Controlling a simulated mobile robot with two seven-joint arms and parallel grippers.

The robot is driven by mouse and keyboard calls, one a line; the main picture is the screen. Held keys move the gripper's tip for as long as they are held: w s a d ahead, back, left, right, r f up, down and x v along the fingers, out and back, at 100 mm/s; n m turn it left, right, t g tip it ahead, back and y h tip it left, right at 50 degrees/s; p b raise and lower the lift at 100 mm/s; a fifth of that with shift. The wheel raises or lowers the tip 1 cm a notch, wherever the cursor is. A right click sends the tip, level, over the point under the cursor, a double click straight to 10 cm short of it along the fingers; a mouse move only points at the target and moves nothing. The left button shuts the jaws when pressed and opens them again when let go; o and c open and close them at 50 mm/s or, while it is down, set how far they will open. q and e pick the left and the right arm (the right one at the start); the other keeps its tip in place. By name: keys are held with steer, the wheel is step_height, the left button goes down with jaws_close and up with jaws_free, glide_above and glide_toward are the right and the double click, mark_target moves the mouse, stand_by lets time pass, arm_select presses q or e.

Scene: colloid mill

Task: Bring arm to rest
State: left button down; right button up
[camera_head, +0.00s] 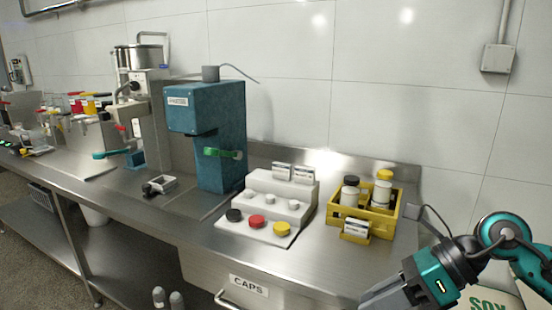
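My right arm comes in from the lower right in teal and black. Its gripper (384,293) is at the bottom edge, in front of the steel counter's right end and to the right of the CAPS drawer. The picture's edge cuts off its fingers, so I cannot tell whether they are open or shut. No object shows in it.
The steel counter (130,192) holds a blue machine (222,140), a white stepped stand (262,212) with black, red and yellow caps, and a yellow crate (385,219) of bottles. A CAPS drawer (248,286) is below. Two grey rounded tips (167,298) show at the bottom.

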steer(key=s+a+r+m+t+y, duration=0.1)
steer(key=a+r+m+t+y, duration=0.15)
steer(key=a+m+y, duration=0.5)
steer(key=w+d+f+m+t+h, duration=0.1)
steer(key=d+f+m+t+h, duration=0.3)
steer(key=m+t, duration=0.55)
steer(key=w+d+f+m+t+h, duration=0.2)
steer(key=f+m+t+h, duration=0.4)
steer(key=m, duration=0.9)
steer(key=s+d+f+m+g+h, duration=0.2)
steer(key=s+f+m, duration=0.4)
steer(key=f, duration=0.3)
steer(key=s+d+f+m+g+h, duration=0.2)
steer(key=s+f+m+g+h, duration=0.2)
steer(key=f, duration=0.6)
steer(key=s+m+g, duration=0.2)
steer(key=shift+s+m+p, duration=0.15)
steer(key=shift+m+p, duration=0.15)
steer(key=shift+f, duration=0.1)
